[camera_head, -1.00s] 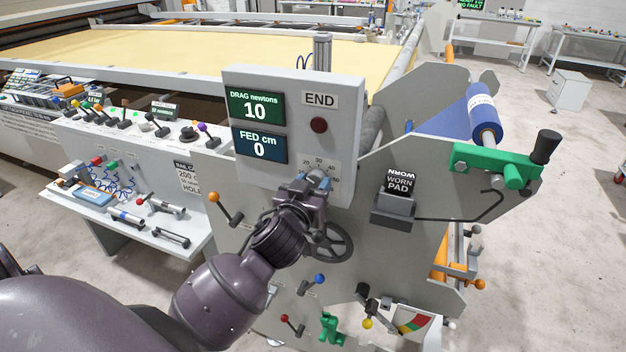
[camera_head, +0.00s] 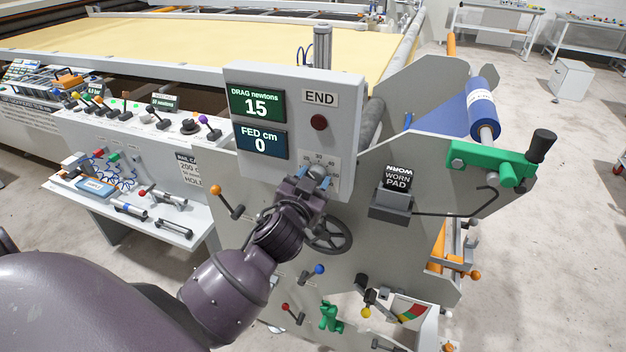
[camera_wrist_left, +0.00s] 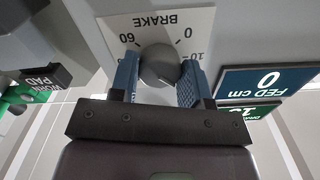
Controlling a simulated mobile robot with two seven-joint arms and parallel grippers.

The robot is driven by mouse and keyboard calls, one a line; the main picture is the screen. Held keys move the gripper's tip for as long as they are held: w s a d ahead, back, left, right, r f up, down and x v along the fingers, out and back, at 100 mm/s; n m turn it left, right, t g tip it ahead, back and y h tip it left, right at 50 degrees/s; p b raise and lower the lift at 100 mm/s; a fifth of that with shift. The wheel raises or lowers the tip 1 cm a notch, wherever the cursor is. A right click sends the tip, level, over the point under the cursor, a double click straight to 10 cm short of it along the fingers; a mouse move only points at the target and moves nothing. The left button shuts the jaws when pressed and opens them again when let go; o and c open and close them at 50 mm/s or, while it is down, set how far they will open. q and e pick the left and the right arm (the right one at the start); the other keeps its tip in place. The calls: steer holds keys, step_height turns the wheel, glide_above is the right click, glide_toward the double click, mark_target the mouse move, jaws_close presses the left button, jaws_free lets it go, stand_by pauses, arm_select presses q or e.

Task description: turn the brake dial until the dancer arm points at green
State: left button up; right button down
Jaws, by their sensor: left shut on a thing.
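The brake dial (camera_head: 319,172) is a grey round knob on the front of the grey control box, on a white scale plate (camera_wrist_left: 150,24) marked BRAKE. My left gripper (camera_wrist_left: 160,80) is shut on the dial, with one blue finger on each side of it. In the head view my left gripper (camera_head: 312,182) partly covers the dial and its scale. The red, yellow and green gauge (camera_head: 411,311) is low on the machine at the right. A dark dancer arm (camera_head: 376,298) is left of it; which colour it points at is too small to tell. My right gripper is not in view.
The drag display (camera_head: 255,104) reads 15 newtons and the fed display (camera_head: 259,141) reads 0 cm. A dark handwheel (camera_head: 331,236) is just below my left gripper. An orange-knobbed lever (camera_head: 229,201) is to its left, and a worn pad block (camera_head: 394,200) to its right.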

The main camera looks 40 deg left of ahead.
arm_select(q)
steer(key=o, duration=0.9)
steer(key=shift+o, duration=0.2)
steer(key=shift+s, duration=0.1)
steer(key=b+v, duration=0.1)
steer(key=v, duration=0.9)
steer(key=shift+s+b, duration=0.35)
steer(key=shift+b, duration=0.05)
step_height(320, 180, down, 14)
steer(key=d+m+g+h, duration=0.2)
steer(key=h, duration=0.2)
steer(key=s+f+n+g, duration=0.1)
steer(key=s+f+g, duration=0.2)
steer(key=s+f, duration=0.6)
step_height(320, 180, down, 4)
steer(key=shift+s+r+g, duration=0.15)
steer(key=shift+g, duration=0.25)
